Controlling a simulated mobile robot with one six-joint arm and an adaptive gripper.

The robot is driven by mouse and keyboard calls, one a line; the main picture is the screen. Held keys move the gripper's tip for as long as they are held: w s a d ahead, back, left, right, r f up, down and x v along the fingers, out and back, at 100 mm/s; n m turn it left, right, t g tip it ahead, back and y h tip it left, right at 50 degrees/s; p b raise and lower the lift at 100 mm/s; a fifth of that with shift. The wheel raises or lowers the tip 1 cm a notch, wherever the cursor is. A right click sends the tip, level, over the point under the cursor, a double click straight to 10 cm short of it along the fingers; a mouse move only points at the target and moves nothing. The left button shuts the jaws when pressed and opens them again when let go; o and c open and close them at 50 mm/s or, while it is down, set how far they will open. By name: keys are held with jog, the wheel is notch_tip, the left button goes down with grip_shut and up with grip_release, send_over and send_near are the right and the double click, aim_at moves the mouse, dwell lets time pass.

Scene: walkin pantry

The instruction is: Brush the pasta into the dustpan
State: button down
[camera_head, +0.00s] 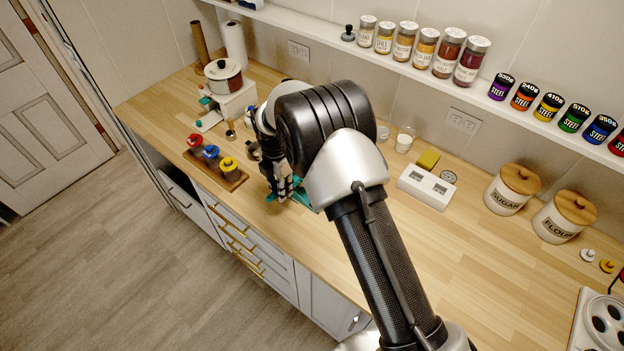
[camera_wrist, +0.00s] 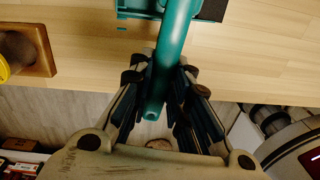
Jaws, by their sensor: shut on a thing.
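My gripper (camera_head: 281,190) is low over the front part of the wooden counter, in the middle of the head view. In the wrist view my gripper (camera_wrist: 160,82) is shut on a teal handle (camera_wrist: 172,62), which runs up between the fingers and out of the top of the picture. Dark panels with teal edging (camera_wrist: 138,10) lie beside the handle at the top. Teal parts also show by the fingers in the head view (camera_head: 301,195). I cannot tell whether the held handle is the brush's or the dustpan's. No pasta can be made out; my arm hides part of the counter.
A wooden board with red, blue and yellow-topped items (camera_head: 229,168) stands left of my gripper near the counter's front edge. A pot on a white stand (camera_head: 224,76) is behind it. A white two-slot box (camera_head: 426,187) and canisters (camera_head: 511,190) stand right.

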jog(key=s+d+r+p, duration=0.2)
jog(key=d+r, duration=0.1)
jog(key=r, duration=0.1)
jog(key=shift+s+r, duration=0.3)
jog(key=shift+s, duration=0.1)
jog(key=shift+d, duration=0.1)
